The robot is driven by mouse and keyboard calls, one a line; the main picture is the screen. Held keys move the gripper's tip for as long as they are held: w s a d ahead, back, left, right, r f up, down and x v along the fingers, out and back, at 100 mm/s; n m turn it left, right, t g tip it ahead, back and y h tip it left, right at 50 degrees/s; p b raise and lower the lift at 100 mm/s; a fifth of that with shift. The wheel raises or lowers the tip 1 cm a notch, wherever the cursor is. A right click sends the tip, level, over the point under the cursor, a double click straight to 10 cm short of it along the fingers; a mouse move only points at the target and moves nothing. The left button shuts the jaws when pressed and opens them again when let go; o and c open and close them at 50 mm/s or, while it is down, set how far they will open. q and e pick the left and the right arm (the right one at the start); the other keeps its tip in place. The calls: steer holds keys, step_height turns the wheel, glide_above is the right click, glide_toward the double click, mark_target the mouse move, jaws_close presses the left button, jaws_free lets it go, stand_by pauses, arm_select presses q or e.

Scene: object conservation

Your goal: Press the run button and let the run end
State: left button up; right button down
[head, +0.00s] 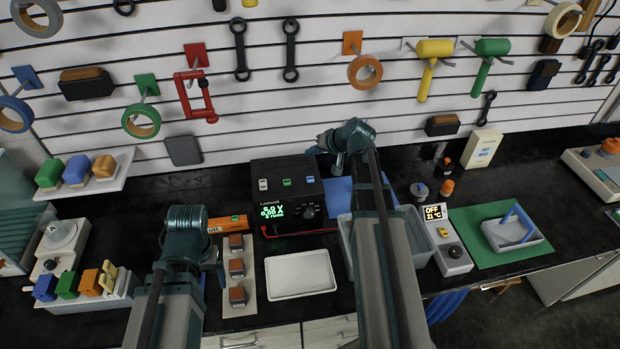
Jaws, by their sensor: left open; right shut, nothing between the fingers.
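A black bench unit (290,200) with a lit green display stands at the back middle of the bench. White, green and blue blocks or buttons sit on its top; I cannot read any of them as "run". A small pale controller (447,240) to the right shows "OFF 21 °C" and has a black knob. My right gripper (323,143) is shut and empty, raised near the wall right of and behind the black unit, apart from both devices. My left gripper (216,264) is open, left of the black unit beside the strip of brown blocks; its fingers are mostly hidden.
A white tray (300,287) lies in front of the black unit. A grey bin (421,257) stands partly behind my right arm. A green mat (515,259) with a small tray lies at right. Tools hang on the slatted wall (270,110). A scale (59,236) stands at left.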

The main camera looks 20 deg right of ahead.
mark_target(312, 181)
steer(key=shift+f+b, duration=4.35)
steer(key=shift+f, duration=0.05)
steer(key=shift+f, duration=0.1)
steer(key=shift+f+b, duration=0.3)
steer(key=shift+b, duration=0.1)
steer(key=shift+f+b, duration=0.35)
steer(key=shift+f, duration=0.05)
steer(key=shift+r, duration=0.2)
steer(key=shift+r+p, duration=0.65)
steer(key=shift+p, duration=0.15)
step_height(312, 181, up, 5)
steer(key=p, duration=0.5)
